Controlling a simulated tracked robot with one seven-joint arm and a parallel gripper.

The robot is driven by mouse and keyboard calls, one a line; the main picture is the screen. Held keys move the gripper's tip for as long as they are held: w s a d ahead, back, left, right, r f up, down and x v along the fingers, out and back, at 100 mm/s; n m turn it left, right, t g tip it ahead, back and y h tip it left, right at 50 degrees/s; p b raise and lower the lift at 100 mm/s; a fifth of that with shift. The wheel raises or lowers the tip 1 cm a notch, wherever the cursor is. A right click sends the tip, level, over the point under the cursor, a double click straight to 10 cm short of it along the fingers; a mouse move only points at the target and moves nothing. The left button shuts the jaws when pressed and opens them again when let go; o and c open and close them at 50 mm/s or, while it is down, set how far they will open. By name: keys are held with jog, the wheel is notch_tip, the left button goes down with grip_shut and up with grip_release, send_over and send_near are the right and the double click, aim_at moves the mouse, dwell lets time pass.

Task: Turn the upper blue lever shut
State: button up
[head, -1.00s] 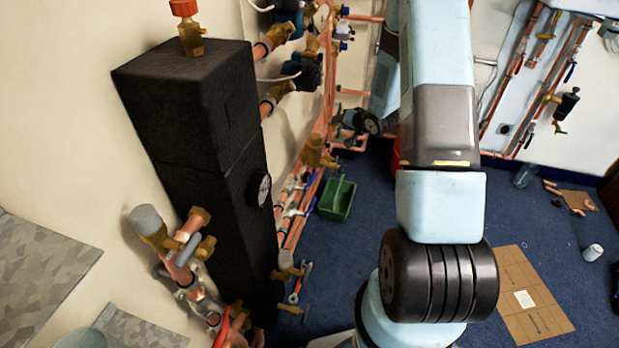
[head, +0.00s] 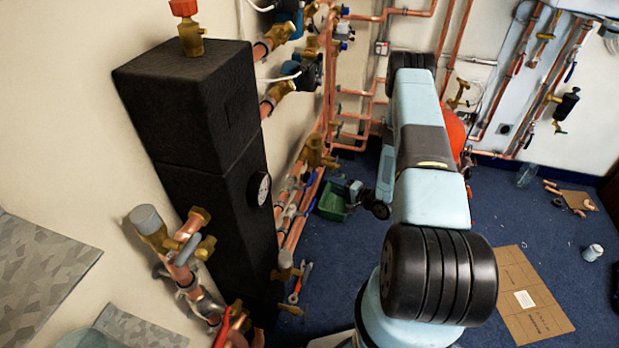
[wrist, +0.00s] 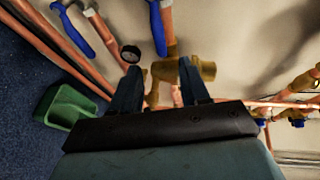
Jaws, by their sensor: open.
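In the wrist view my gripper (wrist: 158,68) is open, with one finger on each side of a brass valve body (wrist: 166,72). I cannot tell whether either finger touches the brass. A blue lever (wrist: 158,28) runs up from just beyond the fingertips, outside the gap between them. A second blue lever (wrist: 72,22) is at the upper left, on another pipe. I cannot tell which of the two is the upper one. In the head view my gripper is small and partly hidden by my arm, near the copper pipes along the wall.
A green tray (head: 331,206) lies on the blue floor below the pipes; it also shows in the wrist view (wrist: 64,108). A round black gauge (wrist: 130,54) is close by the left finger. A tall black tank (head: 215,180) stands left. Cardboard (head: 520,295) lies at right.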

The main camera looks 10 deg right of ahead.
aim_at(311, 181)
jog(key=x, duration=1.3)
jog(key=shift+w+a+f, duration=0.2)
jog(key=shift+a, duration=0.1)
grip_shut()
